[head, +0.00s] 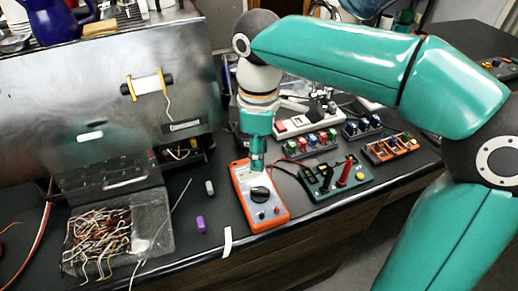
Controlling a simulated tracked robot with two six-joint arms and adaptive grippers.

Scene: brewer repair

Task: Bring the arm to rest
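My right arm (340,52) is teal and reaches in from the right, bent over the bench. Its gripper (257,166) points down over the upper part of an orange multimeter (277,215) with a dark dial. The fingers show as one narrow dark column, so their opening is unclear. I cannot tell whether the tips touch the meter. No held object shows. My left gripper is out of view.
A metal brewer housing (60,100) stands at left. A clear tray (152,218) of tangled wires sits before it. A purple block (200,223) and grey piece (209,187) lie on the dark bench. A green terminal board (325,190) and other boards (390,148) crowd the right.

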